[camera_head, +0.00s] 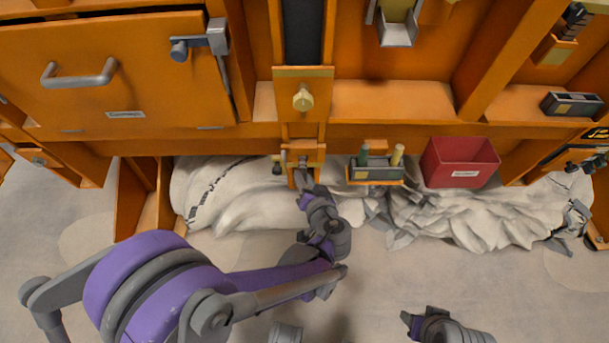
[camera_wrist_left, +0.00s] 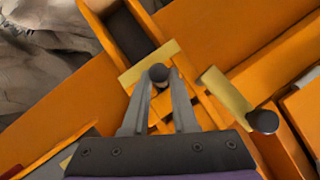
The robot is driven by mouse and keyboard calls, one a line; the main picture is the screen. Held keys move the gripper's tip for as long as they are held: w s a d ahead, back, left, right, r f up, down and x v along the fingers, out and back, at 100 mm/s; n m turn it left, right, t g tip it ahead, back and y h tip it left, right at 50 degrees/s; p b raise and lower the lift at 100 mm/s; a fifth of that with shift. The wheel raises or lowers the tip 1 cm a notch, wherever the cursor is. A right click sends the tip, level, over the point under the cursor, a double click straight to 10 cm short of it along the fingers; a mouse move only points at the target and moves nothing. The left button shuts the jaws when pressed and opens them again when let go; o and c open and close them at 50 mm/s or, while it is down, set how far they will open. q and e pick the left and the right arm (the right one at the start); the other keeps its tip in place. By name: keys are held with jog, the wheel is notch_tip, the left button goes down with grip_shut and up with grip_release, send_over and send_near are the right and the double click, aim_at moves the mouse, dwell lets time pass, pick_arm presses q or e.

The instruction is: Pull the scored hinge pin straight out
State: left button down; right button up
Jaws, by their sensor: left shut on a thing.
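The hinge pin shows as a dark round head (camera_wrist_left: 158,74) between my left fingertips in the left wrist view, in front of a yellow plate on the orange frame. My left gripper (camera_head: 303,180) reaches up to the small orange bracket (camera_head: 303,155) below the central knob and is shut on the pin. The gripper largely hides the pin in the head view. No score mark can be made out. A second dark round end on a yellow bar (camera_wrist_left: 262,121) lies to the right in the wrist view. My right gripper (camera_head: 424,318) is low in the head view, away from the bracket; its jaw opening is unclear.
A red bin (camera_head: 460,162) and a small holder (camera_head: 376,173) with green and cream cylinders stand right of the bracket. A yellow knob (camera_head: 303,98) sits above it. A handled orange door (camera_head: 120,75) is at left. Crumpled pale cloth (camera_head: 235,195) lies below; the floor is open.

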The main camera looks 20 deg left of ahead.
pick_arm(q)
jog(key=shift+s, duration=0.1)
jog(key=shift+s+d+f, duration=0.1)
jog(key=shift+s+d, duration=0.1)
jog(key=shift+s, duration=0.45)
jog(key=shift+s+d+f, duration=0.1)
jog(key=shift+s+d, duration=0.1)
jog(key=shift+s, duration=0.45)
jog(key=shift+s+d+f, duration=0.15)
jog(key=shift+s+d, duration=0.1)
jog(key=shift+s, duration=0.45)
jog(key=shift+s+d+f, duration=0.15)
jog(key=shift+s+d, duration=0.05)
jog(key=shift+s, duration=0.5)
jog(key=shift+s, duration=0.1)
jog(key=shift+s+d+f+b, duration=0.15)
jog(key=shift+s+d, duration=0.05)
jog(key=shift+s, duration=0.5)
jog(key=shift+s+d+f+b, duration=0.1)
jog(key=shift+s+d+b, duration=0.1)
jog(key=shift+s, duration=0.45)
